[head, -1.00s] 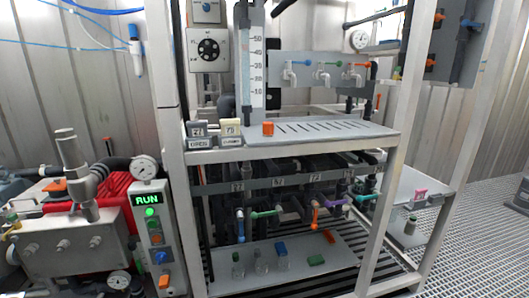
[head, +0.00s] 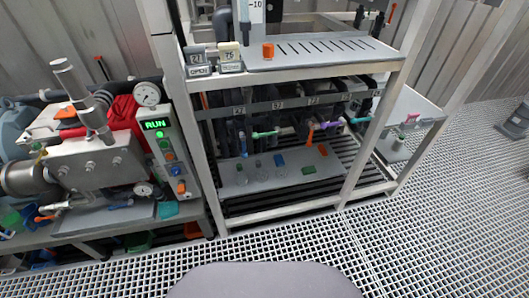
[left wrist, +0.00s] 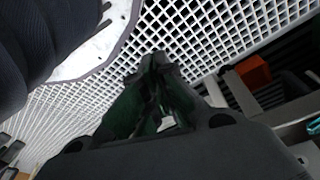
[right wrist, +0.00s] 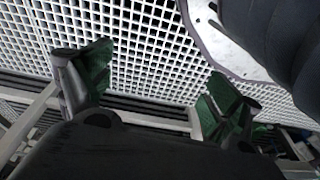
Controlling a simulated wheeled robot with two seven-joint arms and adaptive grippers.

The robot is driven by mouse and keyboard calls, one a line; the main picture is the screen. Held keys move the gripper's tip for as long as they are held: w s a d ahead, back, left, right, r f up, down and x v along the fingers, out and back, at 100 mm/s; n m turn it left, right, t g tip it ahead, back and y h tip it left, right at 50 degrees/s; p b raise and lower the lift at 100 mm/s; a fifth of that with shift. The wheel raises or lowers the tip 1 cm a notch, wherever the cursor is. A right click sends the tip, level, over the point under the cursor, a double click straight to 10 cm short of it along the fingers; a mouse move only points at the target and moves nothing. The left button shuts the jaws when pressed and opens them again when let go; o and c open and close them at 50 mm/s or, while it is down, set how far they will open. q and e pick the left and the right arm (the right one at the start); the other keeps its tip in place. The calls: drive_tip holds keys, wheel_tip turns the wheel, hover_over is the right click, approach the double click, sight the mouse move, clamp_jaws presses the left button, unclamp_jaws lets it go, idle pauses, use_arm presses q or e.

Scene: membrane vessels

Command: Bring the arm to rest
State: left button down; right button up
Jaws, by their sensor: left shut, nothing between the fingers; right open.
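My left gripper (left wrist: 153,65) shows in the left wrist view with its green-padded fingers together and nothing between them, above the white floor grating. My right gripper (right wrist: 155,85) shows in the right wrist view with its two green-padded fingers wide apart and empty, also above the grating. Neither gripper touches anything that I can see. Neither arm nor gripper shows in the head view. A dark grey rounded shape at the bottom of the head view is my own body.
At left stands a pump bench with a RUN panel (head: 165,150). The floor grating (head: 430,220) is clear in front.

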use_arm(q)
drive_tip(key=s+a+p, duration=0.3)
drive_tip(key=s+p, duration=0.6)
drive_tip(key=s+a+r+g+p, duration=0.1)
drive_tip(key=s+a+p, duration=0.2)
drive_tip(key=s+p, duration=0.6)
drive_tip(key=shift+s+a+r+y, duration=0.2)
drive_tip(key=shift+s+a+y, duration=0.15)
drive_tip(key=shift+s, duration=0.35)
use_arm(e)
drive_tip(key=s+d, duration=0.3)
drive_tip(key=s, duration=0.6)
drive_tip(key=s+d+r+g, duration=0.1)
drive_tip(key=s+d, duration=0.2)
drive_tip(key=s, duration=0.7)
drive_tip(key=shift+s+d+r+h, duration=0.2)
drive_tip(key=shift+d+h, duration=0.1)
drive_tip(key=shift+h, duration=0.1)
use_arm(q)
drive_tip(key=shift+d+f, duration=0.1)
use_arm(e)
drive_tip(key=shift+f, duration=0.1)
